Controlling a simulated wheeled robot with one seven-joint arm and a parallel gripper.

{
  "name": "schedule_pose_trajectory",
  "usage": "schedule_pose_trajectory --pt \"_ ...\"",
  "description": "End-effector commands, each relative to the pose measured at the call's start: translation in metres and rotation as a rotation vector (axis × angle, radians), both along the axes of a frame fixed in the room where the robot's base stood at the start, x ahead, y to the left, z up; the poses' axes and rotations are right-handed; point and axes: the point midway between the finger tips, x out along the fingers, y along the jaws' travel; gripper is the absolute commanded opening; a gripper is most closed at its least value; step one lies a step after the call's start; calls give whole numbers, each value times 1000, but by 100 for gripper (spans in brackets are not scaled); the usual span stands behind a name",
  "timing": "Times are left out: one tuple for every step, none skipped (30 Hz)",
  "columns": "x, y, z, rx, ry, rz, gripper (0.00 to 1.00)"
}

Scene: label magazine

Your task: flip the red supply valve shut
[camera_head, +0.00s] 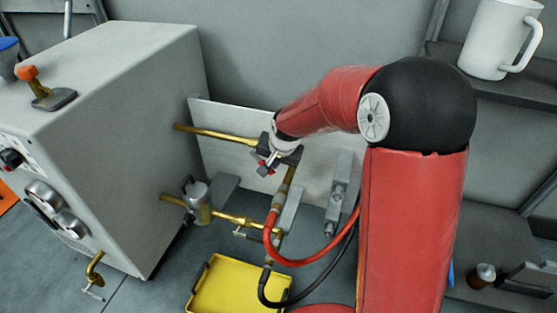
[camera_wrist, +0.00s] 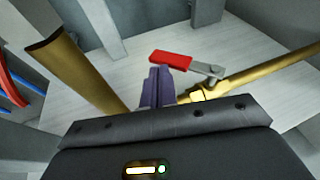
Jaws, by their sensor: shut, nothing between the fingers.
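The red supply valve handle (camera_wrist: 171,60) shows in the wrist view, a red grip on a grey metal lever. The lever reaches left from its pivot above the brass valve body (camera_wrist: 198,94). My gripper (camera_wrist: 157,84) is shut and empty. Its fingertips stand just below the red grip in the picture; I cannot tell whether they touch it. In the head view my gripper (camera_head: 270,160) is at the brass pipework by the pale panel, and its wrist hides most of the valve.
A brass pipe (camera_wrist: 275,72) runs right from the valve; a thicker brass tube (camera_wrist: 75,68) is at left. The grey cabinet (camera_head: 130,130) stands left. A red hose (camera_head: 300,262) loops below, near a yellow tray (camera_head: 225,268). A white mug (camera_head: 490,40) is on the shelf.

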Motion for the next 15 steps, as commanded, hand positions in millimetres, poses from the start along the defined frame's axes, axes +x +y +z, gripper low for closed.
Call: schedule_pose_trajectory --pt "0 0 0 0 0 0 0" --pt "0 0 0 0 0 0 0" --pt "0 0 0 0 0 0 0" --pt "0 0 0 0 0 0 0" --pt "0 0 0 0 0 0 0" --pt "0 0 0 0 0 0 0" --pt "0 0 -1 0 0 0 0" --pt "0 0 -3 0 0 0 0" --pt "0 1 -6 0 1 0 0" --pt "0 1 -9 0 1 1 0" --pt "0 1 -10 0 0 1 0" --pt "0 1 -11 0 0 1 0" --pt "0 1 -10 0 0 1 0" --pt "0 1 -9 0 0 1 0" --pt "0 1 -8 0 0 1 0"
